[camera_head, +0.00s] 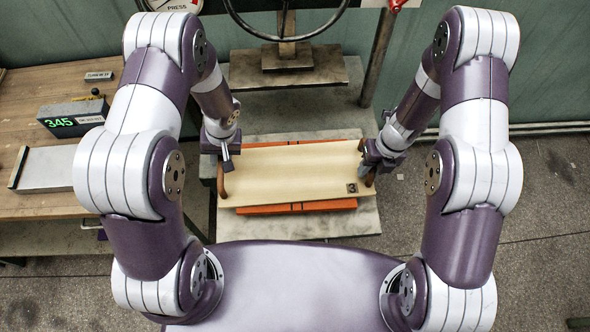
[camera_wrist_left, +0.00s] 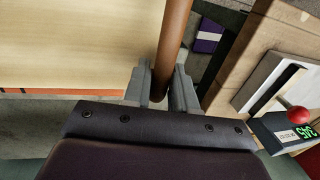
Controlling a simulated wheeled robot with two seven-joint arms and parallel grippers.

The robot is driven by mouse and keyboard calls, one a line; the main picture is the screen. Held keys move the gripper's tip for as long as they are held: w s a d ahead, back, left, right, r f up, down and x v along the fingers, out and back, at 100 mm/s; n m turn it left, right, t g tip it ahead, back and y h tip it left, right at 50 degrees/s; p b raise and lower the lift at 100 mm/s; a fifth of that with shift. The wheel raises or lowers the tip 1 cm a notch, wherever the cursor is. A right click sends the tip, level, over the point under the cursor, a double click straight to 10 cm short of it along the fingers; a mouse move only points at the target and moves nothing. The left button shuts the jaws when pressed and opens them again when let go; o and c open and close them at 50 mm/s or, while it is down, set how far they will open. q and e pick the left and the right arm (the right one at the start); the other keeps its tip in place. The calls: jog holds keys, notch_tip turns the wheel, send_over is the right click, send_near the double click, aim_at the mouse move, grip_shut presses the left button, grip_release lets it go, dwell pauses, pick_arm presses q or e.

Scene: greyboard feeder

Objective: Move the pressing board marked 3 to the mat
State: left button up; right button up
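The pale pressing board marked 3 (camera_head: 295,172) is at the middle of the head view, with the number at its lower right corner. It has a brown handle at each end. My left gripper (camera_head: 226,160) is at the left handle (camera_head: 221,183). In the left wrist view the brown handle (camera_wrist_left: 174,40) passes between the fingers of my left gripper (camera_wrist_left: 162,92), which sit close on both sides of it. My right gripper (camera_head: 369,163) is at the right handle (camera_head: 370,179); its finger gap is not clear. An orange surface (camera_head: 290,208) shows beyond the board's long edges.
A grey slab (camera_head: 330,226) lies below the board. A press with a handwheel (camera_head: 285,22) and metal base (camera_head: 290,72) stands behind. The wooden bench (camera_head: 35,90) at left carries a box reading 345 (camera_head: 72,117) and a pale tray (camera_head: 46,168). Bare floor lies at right.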

pick_arm(q)
grip_shut()
pick_arm(e)
grip_shut()
pick_arm(q)
jog(key=shift+r, duration=0.15)
pick_arm(e)
jog(key=shift+r, duration=0.1)
